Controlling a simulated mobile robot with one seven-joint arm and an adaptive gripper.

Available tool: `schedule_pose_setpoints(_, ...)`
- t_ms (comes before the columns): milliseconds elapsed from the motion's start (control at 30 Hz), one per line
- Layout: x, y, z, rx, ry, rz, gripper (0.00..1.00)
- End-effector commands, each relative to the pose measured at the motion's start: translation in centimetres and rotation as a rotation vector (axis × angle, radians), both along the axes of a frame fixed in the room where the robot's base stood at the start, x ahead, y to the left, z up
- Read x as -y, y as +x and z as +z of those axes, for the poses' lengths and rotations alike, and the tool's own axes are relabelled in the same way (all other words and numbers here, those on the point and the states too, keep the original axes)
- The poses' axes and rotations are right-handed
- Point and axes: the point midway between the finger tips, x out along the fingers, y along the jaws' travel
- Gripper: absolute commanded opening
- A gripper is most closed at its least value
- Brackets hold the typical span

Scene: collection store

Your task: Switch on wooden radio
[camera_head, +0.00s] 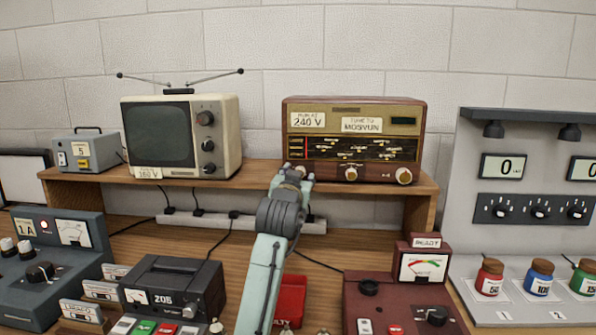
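The wooden radio (354,141) stands on the right part of the raised wooden shelf. My gripper (297,168) is at the radio's lower left front corner and hides that part. My wrist blocks the fingers, so I cannot tell whether it is open, shut or touching the radio.
A cream television (182,137) with antennas and a small grey device (87,151) share the shelf (258,174). A power strip (235,222) lies below it. Consoles and a red tray (290,300) crowd the lower bench. A grey panel with coloured jars (489,276) stands right.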

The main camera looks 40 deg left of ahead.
Motion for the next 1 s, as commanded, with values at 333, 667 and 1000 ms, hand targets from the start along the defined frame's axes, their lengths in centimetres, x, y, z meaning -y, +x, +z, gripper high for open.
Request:
schedule_pose_setpoints(333, -0.32, 0.56, -0.04, 0.001, 0.001, 0.001, 0.44)
schedule_pose_setpoints(667, -0.3, 0.54, -0.02, 0.001, 0.001, 0.001, 0.24)
schedule_pose_setpoints(1000, -0.31, 0.53, -0.01, 0.001, 0.001, 0.001, 0.01)
